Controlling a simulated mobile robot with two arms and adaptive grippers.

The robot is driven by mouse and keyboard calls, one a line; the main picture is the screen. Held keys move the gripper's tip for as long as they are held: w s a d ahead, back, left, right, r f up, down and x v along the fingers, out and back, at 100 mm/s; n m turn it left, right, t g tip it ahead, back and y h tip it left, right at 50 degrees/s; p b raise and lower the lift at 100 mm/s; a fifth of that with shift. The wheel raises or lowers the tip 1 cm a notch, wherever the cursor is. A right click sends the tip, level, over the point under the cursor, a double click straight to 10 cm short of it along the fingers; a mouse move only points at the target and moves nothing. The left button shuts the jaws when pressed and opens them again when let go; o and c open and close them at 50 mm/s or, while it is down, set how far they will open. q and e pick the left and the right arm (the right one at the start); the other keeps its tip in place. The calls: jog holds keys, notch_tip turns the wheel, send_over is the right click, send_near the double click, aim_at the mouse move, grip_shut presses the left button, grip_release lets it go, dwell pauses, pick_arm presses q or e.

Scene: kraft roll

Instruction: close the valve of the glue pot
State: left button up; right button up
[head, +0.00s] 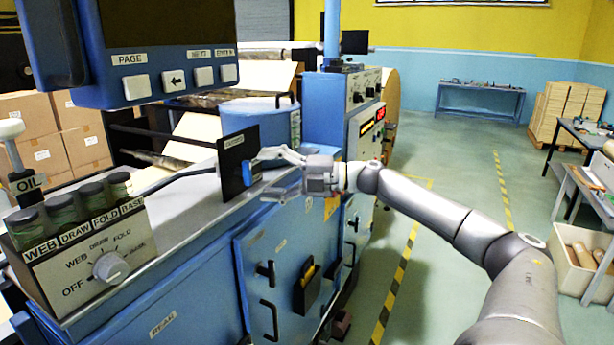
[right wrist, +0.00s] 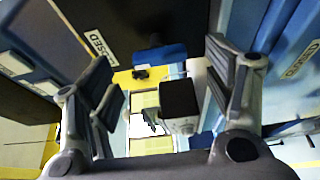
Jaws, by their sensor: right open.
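The likely glue pot (head: 258,122) is a blue drum with a black lid handle, standing on the press's grey top. In front of it is an upright black plate (head: 232,168) with a small white label. A short blue piece (head: 248,174), perhaps the valve's handle, sits at its right edge. My right gripper (head: 268,172) is open beside it, fingers pointing left. In the right wrist view, a blue block (right wrist: 160,56) lies beyond the open fingers. A grey piece with a black face (right wrist: 180,100) shows between them. Its contact with the fingers cannot be told. My left gripper is out of view.
A control box with a selector knob (head: 110,267) and several jars stands at the near left. A grey-blue panel with buttons (head: 160,80) overhangs the upper left. Cabinet doors with black handles (head: 268,318) lie below. The floor aisle (head: 440,190) at the right is clear.

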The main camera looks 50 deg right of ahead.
jog(key=v, duration=0.8)
dwell(0.4)
jog(key=shift+s+d, duration=0.1)
dwell(0.4)
